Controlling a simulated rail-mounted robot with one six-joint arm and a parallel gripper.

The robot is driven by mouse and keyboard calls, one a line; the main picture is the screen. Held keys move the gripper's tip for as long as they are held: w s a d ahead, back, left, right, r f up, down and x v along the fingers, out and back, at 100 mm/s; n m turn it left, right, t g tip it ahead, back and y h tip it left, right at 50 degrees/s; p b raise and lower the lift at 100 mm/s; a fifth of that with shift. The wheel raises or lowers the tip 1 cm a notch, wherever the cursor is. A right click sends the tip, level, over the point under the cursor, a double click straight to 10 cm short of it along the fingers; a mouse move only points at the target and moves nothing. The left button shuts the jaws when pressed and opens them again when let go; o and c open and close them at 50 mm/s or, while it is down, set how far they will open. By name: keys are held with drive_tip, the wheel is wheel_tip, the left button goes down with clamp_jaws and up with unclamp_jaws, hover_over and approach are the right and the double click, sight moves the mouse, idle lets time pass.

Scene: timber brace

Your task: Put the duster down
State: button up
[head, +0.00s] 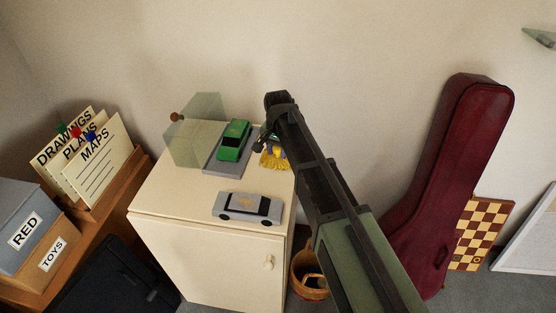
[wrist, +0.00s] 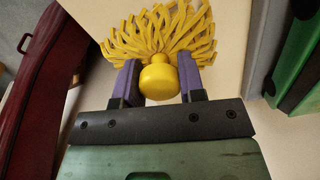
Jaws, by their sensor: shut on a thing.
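The duster (wrist: 158,40) is yellow, with a fan of thick strands and a round knob end. In the wrist view my gripper (wrist: 159,78) is shut on it, with a purple finger on each side of the knob. In the head view the duster (head: 275,157) shows as a small yellow patch at the right side of the cream cabinet top (head: 180,188), partly hidden by my arm. I cannot tell whether it touches the cabinet top.
A green toy car (head: 234,140) sits on a grey base beside a clear case (head: 193,130). A silver toy car (head: 247,208) lies nearer the front. A dark red instrument case (head: 450,180) leans on the wall at right. A basket (head: 308,275) stands on the floor.

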drive_tip(key=shift+p, duration=0.3)
drive_tip(key=shift+f, duration=0.3)
drive_tip(key=o, duration=0.8)
drive_tip(key=shift+r, duration=0.1)
wheel_tip(320, 180, up, 12)
drive_tip(key=p, duration=1.2)
drive_tip(key=shift+r, duration=0.15)
drive_tip(key=s+d+n, duration=0.1)
drive_tip(key=s+d, duration=0.5)
drive_tip(key=s, duration=0.1)
drive_tip(key=s+d+n, duration=0.2)
drive_tip(key=s+d, duration=0.5)
drive_tip(key=s+d+n, duration=0.1)
drive_tip(key=s+d, duration=0.5)
drive_tip(key=s, duration=0.2)
drive_tip(key=shift+d, duration=0.3)
